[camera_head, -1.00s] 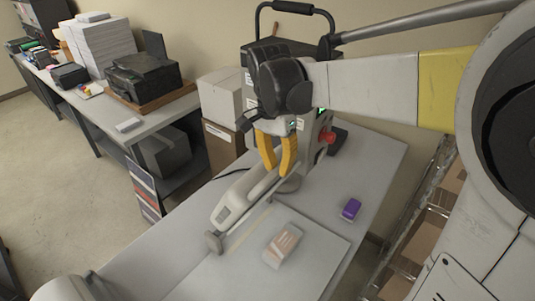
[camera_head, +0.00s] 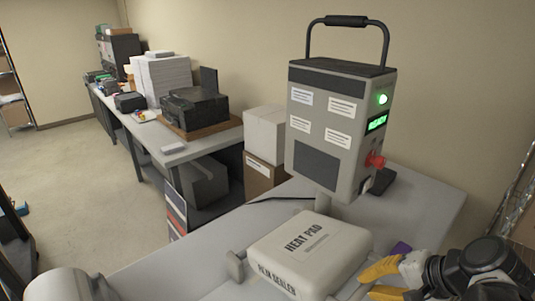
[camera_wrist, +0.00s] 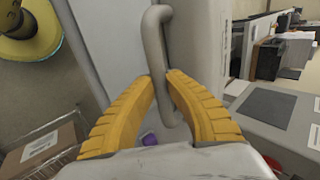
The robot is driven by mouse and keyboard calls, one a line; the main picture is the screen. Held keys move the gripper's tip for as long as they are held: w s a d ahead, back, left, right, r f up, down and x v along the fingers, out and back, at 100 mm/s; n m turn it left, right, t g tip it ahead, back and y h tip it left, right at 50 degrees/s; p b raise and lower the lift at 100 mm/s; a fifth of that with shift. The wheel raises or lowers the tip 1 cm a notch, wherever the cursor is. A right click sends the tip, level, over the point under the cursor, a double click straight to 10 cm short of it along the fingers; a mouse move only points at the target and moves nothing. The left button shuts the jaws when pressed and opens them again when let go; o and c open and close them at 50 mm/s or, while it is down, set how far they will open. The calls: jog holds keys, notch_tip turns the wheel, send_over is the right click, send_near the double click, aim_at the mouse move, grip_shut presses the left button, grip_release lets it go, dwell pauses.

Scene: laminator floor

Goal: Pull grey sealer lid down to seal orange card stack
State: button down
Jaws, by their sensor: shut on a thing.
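The grey sealer lid (camera_head: 335,252), lettered "HEAT PAD" on top, lies roughly flat over the table in the head view; whether it is fully down I cannot tell. My gripper (camera_head: 364,284) is at its right side. In the wrist view my gripper (camera_wrist: 160,80) is shut on the lid's grey bar handle (camera_wrist: 158,45), with a yellow finger on either side. The lid's pale panel (camera_wrist: 105,45) stands close behind the handle. The orange card stack is out of sight now, with the lid over that part of the table.
A tall grey control box (camera_head: 335,125) with a top handle, lit green display and red button stands behind the lid. A purple block (camera_head: 401,248) is partly hidden by my gripper. Cartons (camera_head: 265,135) stand left of the box. A cardboard box (camera_wrist: 40,150) sits on a rack.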

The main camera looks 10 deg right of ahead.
jog(key=shift+t+y, duration=0.7)
jog(key=shift+t, duration=0.1)
jog(key=f+b, duration=0.2)
jog(key=f, duration=0.1)
jog(key=s+f+b, duration=0.1)
jog(key=f+b, duration=0.1)
jog(key=b, duration=0.1)
jog(key=f+b, duration=0.2)
jog(key=f, duration=0.1)
jog(key=shift+s+d+f+b, duration=0.15)
jog(key=shift+d+f+b, duration=0.15)
jog(key=shift+d, duration=0.1)
jog(key=shift+a+f+b, duration=0.1)
jog(key=shift+f+b, duration=0.8)
jog(key=shift+f, duration=0.15)
jog(key=c, duration=1.3)
grip_release()
jog(key=shift+c, duration=0.2)
jog(key=shift+r, duration=0.1)
jog(key=shift+s+d+r, duration=0.2)
jog(key=shift+s+d, duration=0.05)
jog(key=shift+d, duration=0.05)
jog(key=s+d, duration=0.6)
jog(key=s, duration=0.4)
jog(key=shift+s+d+r, duration=0.15)
jog(key=shift+d, duration=0.25)
